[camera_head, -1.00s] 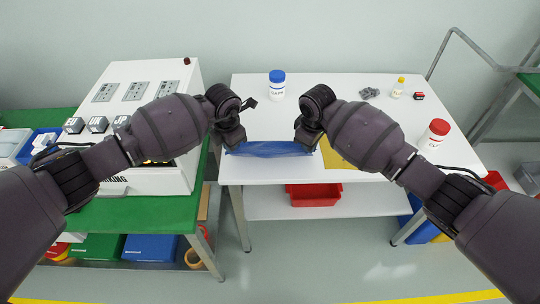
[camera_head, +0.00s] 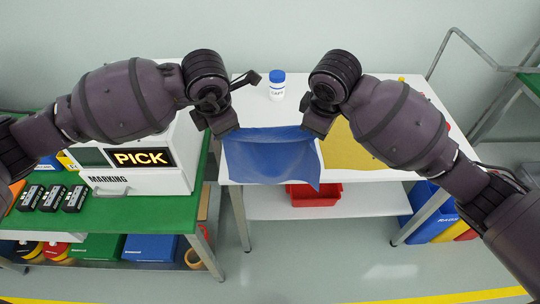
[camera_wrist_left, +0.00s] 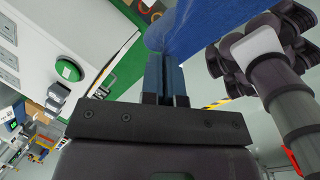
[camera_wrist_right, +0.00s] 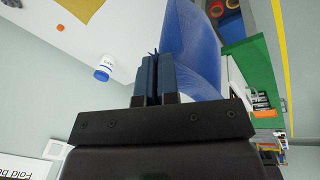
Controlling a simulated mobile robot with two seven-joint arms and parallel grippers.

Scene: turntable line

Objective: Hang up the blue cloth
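The blue cloth (camera_head: 270,154) hangs spread between my two grippers, in front of the white table's near edge in the head view. My left gripper (camera_head: 226,132) is at its upper left corner and my right gripper (camera_head: 312,132) at its upper right corner. In the left wrist view the left fingers (camera_wrist_left: 166,75) are closed together with the cloth (camera_wrist_left: 205,25) at their tips. In the right wrist view the right fingers (camera_wrist_right: 158,75) are closed with the cloth (camera_wrist_right: 197,50) beside and between them. The lower right corner of the cloth droops lowest. No hanging place is clearly visible.
A yellow cloth or mat (camera_head: 358,155) lies on the white table (camera_head: 262,110), with a blue-capped bottle (camera_head: 277,85) at the back. A red bin (camera_head: 318,193) sits on the shelf below. A white marking machine (camera_head: 140,160) stands on the green bench (camera_head: 150,212) at left.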

